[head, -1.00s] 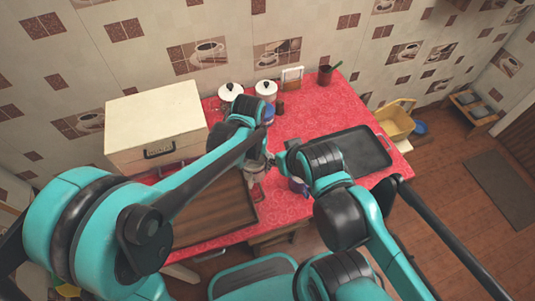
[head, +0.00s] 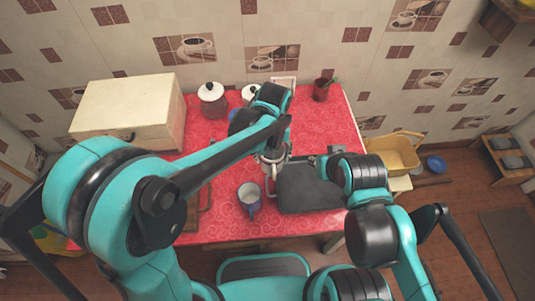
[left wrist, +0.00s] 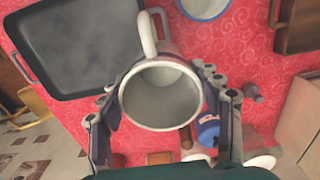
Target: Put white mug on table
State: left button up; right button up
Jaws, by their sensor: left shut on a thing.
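The white mug (left wrist: 160,98) sits between the two fingers of my left gripper (left wrist: 163,112) in the left wrist view, its open, empty-looking mouth towards the camera and its handle (left wrist: 148,33) pointing up the picture. My left gripper is shut on it. In the head view my left gripper (head: 272,157) is over the red-covered table (head: 222,222), close to the black tray's left edge. I cannot tell whether the mug touches the table. My right gripper (head: 318,162) is above the tray, largely hidden by its own arm, so its jaws cannot be read.
A black tray (head: 305,197) lies right of the mug. White-lidded pots (head: 212,102), a cream box (head: 130,112) and a dark red cup (head: 322,90) stand at the back. A yellow bin (head: 395,155) is beyond the right edge.

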pick_arm(q)
jog(key=shift+w+a+f+b, duration=1)
jog(key=shift+w+f, duration=0.6)
jog(key=shift+f, duration=0.2)
jog(key=shift+w+a+f+b, duration=1)
jog(key=shift+w+f, duration=0.65)
jog(key=shift+f, duration=0.15)
jog(key=shift+w+a+f+b, duration=0.95)
jog(key=shift+w+f, duration=0.65)
jog(key=shift+f, duration=0.2)
jog(key=shift+f, duration=0.2)
jog(key=o, duration=1.4)
jog(key=shift+r, duration=0.1)
jog(key=shift+r, duration=0.2)
notch_tip(320, 180, up, 12)
jog(key=p, duration=0.4)
jog(key=shift+f, duration=0.1)
